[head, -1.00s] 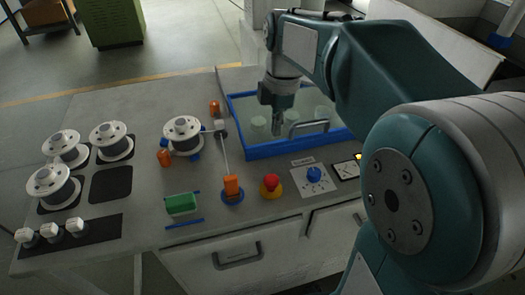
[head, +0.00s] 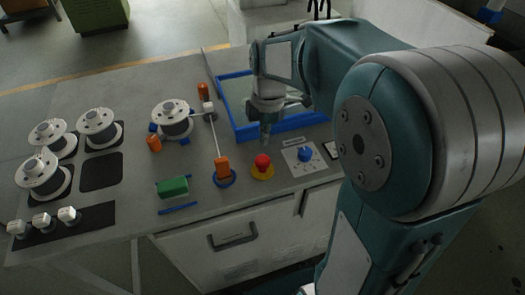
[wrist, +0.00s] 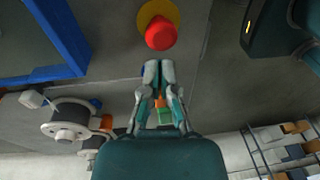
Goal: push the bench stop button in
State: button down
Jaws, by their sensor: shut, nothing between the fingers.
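The bench stop button is a red mushroom knob (head: 262,161) on a yellow round base (head: 263,172), near the front edge of the bench. In the wrist view the red knob (wrist: 160,33) shows at the top middle, just past my fingertips. My gripper (head: 266,140) is just behind the button, pointing down. In the wrist view my gripper (wrist: 158,66) has its fingertips together with nothing between them. The tips appear close to the knob; I cannot tell whether they touch it.
A blue-rimmed tray (head: 285,128) lies behind the gripper. A blue knob on a white plate (head: 303,155) is right of the button. An orange-handled lever (head: 222,167) is left, with a green block (head: 173,187) and spools (head: 98,128) beyond.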

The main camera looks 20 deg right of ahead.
aim_at(262, 159)
jog(key=f, duration=0.4)
jog(key=shift+s, duration=0.2)
jog(key=shift+a+f, duration=0.25)
jog(key=shift+f, duration=0.25)
jog(key=shift+f, duration=0.1)
